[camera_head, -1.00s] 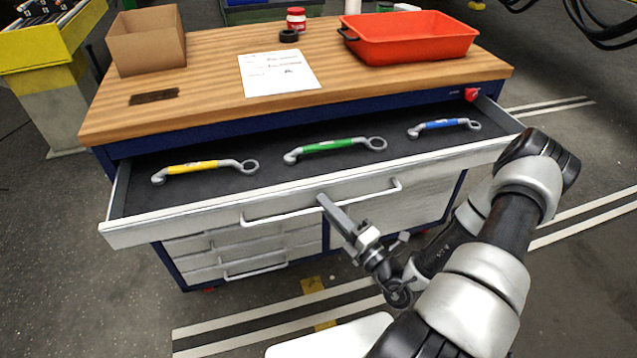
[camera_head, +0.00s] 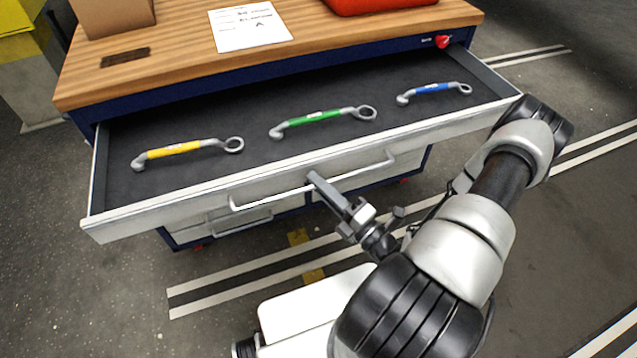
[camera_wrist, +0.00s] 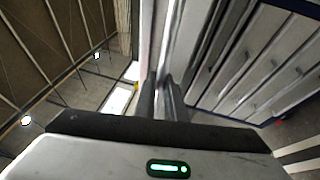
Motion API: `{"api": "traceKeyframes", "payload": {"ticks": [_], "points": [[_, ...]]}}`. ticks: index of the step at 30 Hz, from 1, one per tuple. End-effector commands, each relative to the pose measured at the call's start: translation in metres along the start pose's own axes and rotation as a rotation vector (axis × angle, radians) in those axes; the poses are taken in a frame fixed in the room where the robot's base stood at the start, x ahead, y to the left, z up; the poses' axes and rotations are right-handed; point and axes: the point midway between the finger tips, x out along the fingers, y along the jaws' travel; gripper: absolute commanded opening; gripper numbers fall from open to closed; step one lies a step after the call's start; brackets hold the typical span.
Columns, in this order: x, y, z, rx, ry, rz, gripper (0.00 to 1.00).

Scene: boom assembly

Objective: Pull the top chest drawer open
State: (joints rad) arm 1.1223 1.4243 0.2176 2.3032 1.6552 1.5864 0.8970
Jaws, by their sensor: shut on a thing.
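The top chest drawer (camera_head: 130,216) is pulled out well beyond the worktop's front edge. Its dark lining holds a yellow wrench (camera_head: 180,149), a green wrench (camera_head: 322,119) and a blue wrench (camera_head: 433,91). The long white handle (camera_head: 270,201) runs along the drawer front. My gripper (camera_head: 316,180) is shut on the handle near its middle. In the wrist view, my gripper's fingers (camera_wrist: 163,98) meet at the pale handle bar; the fingers hide part of it.
The wooden worktop (camera_head: 330,45) holds a paper sheet (camera_head: 248,26), a cardboard box (camera_head: 112,14) and a red tray (camera_head: 380,5). Lower drawers (camera_head: 240,222) sit under the open drawer. Striped grey floor (camera_head: 235,270) lies in front.

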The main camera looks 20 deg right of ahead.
Motion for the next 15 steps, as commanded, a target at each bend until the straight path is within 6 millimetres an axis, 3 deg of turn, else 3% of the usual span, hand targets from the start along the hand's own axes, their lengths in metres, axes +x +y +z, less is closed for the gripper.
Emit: {"api": "traceKeyframes", "payload": {"ticks": [1,2,5,15], "points": [[0.0001,0.0001,0.0007,-0.001,-0.001,0.0,0.0],[0.0001,0.0001,0.0008,-0.001,-0.001,0.0,0.12],[0.0002,0.0,0.0007,-0.001,-0.001,0.0,0.28],[-0.0019,-0.0003,0.0007,0.0,-0.002,-0.001,0.29]]}}
